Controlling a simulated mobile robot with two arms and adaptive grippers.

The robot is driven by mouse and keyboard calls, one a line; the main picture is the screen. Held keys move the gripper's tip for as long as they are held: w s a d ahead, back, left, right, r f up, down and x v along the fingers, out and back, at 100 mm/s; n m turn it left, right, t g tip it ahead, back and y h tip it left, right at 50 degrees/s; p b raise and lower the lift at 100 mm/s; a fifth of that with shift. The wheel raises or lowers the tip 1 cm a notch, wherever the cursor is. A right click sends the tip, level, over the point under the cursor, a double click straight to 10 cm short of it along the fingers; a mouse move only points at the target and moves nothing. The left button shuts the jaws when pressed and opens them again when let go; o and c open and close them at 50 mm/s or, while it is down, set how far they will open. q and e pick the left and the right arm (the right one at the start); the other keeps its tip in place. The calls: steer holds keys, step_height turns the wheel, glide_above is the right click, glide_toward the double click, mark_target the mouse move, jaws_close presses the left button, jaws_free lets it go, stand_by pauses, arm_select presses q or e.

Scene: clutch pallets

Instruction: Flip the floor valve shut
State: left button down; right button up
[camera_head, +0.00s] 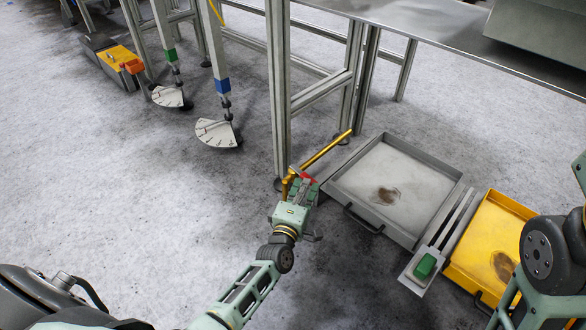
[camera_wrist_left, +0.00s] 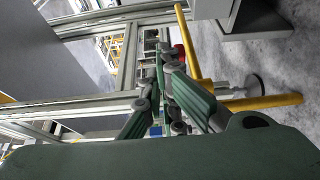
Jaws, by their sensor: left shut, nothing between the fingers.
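A thin yellow pipe (camera_head: 326,150) rises at a slant beside the frame post, with a short upright yellow piece at its near end. A small red part (camera_head: 308,178), apparently the valve's handle, shows at the tips of my left gripper (camera_head: 303,184). The gripper is shut and empty, right beside the pipe end. In the left wrist view the closed fingers (camera_wrist_left: 165,80) point at the red part (camera_wrist_left: 181,52) beside the yellow pipe (camera_wrist_left: 188,45); I cannot tell whether they touch. The fingers hide part of the valve. My right gripper is out of view.
A grey tray (camera_head: 345,188) and a yellow tray (camera_head: 470,255) lie on the floor to the right, with a green-buttoned box (camera_head: 425,266) between them. A metal frame post (camera_head: 279,90) stands close behind my left gripper.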

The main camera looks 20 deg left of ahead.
arm_select(q)
step_height(320, 180, up, 8)
steer(key=shift+f, duration=0.15)
stand_by(0.6)
